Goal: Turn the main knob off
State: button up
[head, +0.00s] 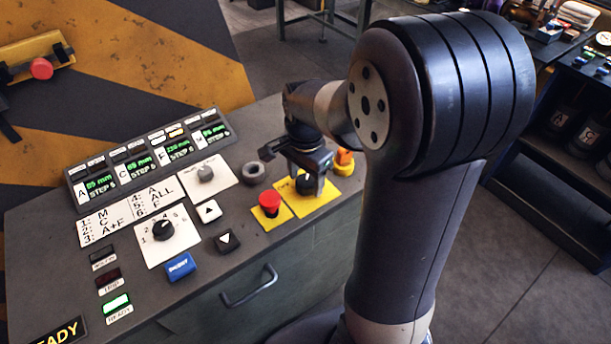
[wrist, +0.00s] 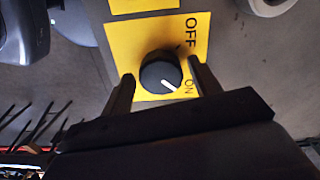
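The main knob is a round black knob (wrist: 161,74) with a white pointer line, on a yellow plate (wrist: 139,37) marked OFF and ON. Its pointer is turned toward the ON mark in the wrist view. In the head view the knob (head: 306,183) shows partly below my gripper. My gripper (wrist: 163,80) has its two fingers apart, one on each side of the knob. A gap seems to show between the knob and the fingers; whether either touches it I cannot tell.
A red push button (head: 270,203) on a yellow plate stands just left of the knob. An orange-yellow control (head: 344,162) stands behind it to the right. A selector knob (head: 162,230), arrow buttons and a blue button (head: 180,267) lie further left. A green display panel (head: 148,156) stands behind.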

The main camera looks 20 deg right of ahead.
jog(key=c, duration=0.8)
jog(key=shift+n, duration=0.3)
jog(key=n, duration=0.4)
jog(key=shift+r+p, duration=0.1)
jog(key=shift+p, duration=0.3)
jog(key=n, duration=0.4)
jog(key=shift+d+n, duration=0.1)
jog(key=shift+n, duration=0.3)
jog(key=n, duration=0.4)
jog(key=shift+s+p, duration=0.1)
jog(key=shift+p, duration=0.3)
jog(key=shift+d+n, duration=0.15)
jog(key=shift+n, duration=2.05)
jog(key=o, duration=1)
